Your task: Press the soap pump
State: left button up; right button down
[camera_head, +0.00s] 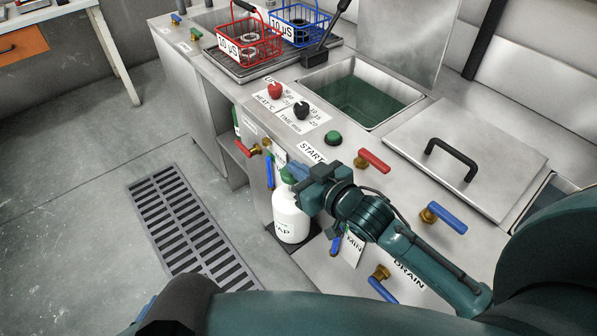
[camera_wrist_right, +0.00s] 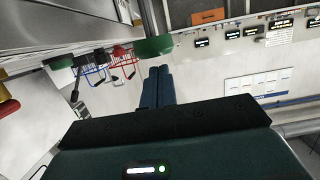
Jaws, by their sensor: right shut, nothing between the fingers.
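The soap bottle (camera_head: 290,222) is white, with lettering ending in "AP". It stands upright on a dark ledge at the front of the bench in the head view. A bit of its green top (camera_head: 287,176) shows beside my right gripper (camera_head: 297,172). My right gripper is shut and empty, its fingers at the bottle's top. It hides most of the pump head, and I cannot tell whether it touches it. In the right wrist view the two dark blue fingers (camera_wrist_right: 158,84) lie together. My left gripper is not in view.
A red lever (camera_head: 374,161), a blue lever (camera_head: 447,217) and a green button (camera_head: 333,138) are close to the right arm. An open tank (camera_head: 407,97) and a lid (camera_head: 485,150) lie behind. Red (camera_head: 249,58) and blue baskets (camera_head: 318,12) stand farther back. The floor left of the bench is open.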

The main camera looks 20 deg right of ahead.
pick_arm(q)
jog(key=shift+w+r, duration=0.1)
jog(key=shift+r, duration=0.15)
pick_arm(e)
jog(key=shift+f, duration=0.35)
notch_tip(320, 180, down, 3)
jog(key=shift+r+b, duration=0.2)
jog(key=shift+b, duration=0.25)
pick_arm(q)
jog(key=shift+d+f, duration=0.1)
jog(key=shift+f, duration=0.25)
pick_arm(e)
jog(key=shift+f, duration=0.25)
jog(key=shift+r+p, duration=0.4)
jog(key=shift+p, duration=0.15)
pick_arm(q)
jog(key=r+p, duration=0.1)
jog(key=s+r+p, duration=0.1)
jog(key=p, duration=0.1)
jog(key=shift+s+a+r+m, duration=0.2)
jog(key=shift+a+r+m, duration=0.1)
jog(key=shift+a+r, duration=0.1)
pick_arm(e)
jog(key=s+d+r, duration=0.3)
jog(key=s+r, duration=0.3)
jog(key=s, duration=0.3)
jog(key=shift+d, duration=0.15)
